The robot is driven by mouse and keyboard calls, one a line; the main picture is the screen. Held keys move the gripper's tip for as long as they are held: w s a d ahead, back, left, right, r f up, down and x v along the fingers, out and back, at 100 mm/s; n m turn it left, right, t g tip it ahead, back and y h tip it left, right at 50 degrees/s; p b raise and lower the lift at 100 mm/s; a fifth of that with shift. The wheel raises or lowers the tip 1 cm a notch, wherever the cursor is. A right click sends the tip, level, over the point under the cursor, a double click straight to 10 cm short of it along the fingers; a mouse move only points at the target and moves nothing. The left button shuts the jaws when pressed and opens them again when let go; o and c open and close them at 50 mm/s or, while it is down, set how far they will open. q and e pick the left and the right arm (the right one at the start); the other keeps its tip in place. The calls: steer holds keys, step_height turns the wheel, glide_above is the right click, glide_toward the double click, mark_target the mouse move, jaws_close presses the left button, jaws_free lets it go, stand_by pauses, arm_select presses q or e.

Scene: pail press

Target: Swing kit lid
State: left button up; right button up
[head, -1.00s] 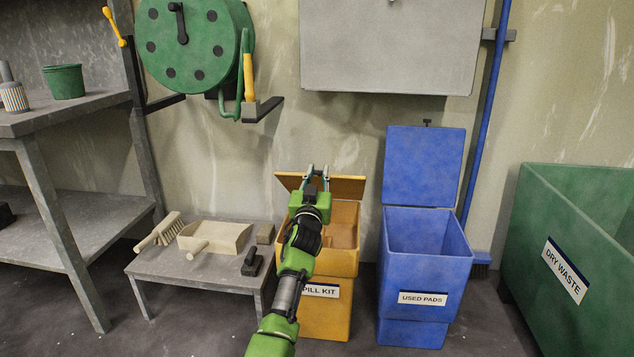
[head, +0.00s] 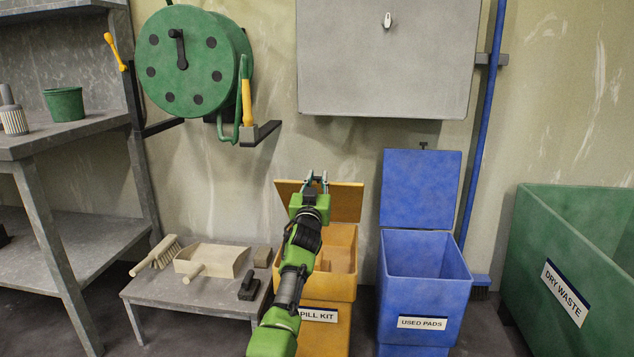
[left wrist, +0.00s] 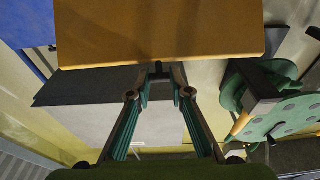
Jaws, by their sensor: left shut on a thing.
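The yellow spill kit bin (head: 325,288) stands on the floor at centre, its label partly hidden by my left arm. Its lid (head: 346,202) is raised at the back, tilted up and leaning toward the wall. My left gripper (head: 315,180) is at the lid's upper edge. In the left wrist view the lid (left wrist: 160,30) fills the top, and the gripper (left wrist: 158,72) is shut on a small dark tab at the lid's edge. My right gripper is not in view.
The blue used pads bin (head: 425,280) stands to the right with its lid up. A green dry waste container (head: 555,250) is at far right. A low grey table (head: 190,293) with a brush, dustpan and dark block is left. A hose reel (head: 190,60) and grey cabinet (head: 385,60) hang above.

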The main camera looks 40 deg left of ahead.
arm_select(q)
steer(key=shift+o, duration=0.2)
steer(key=shift+r, duration=0.3)
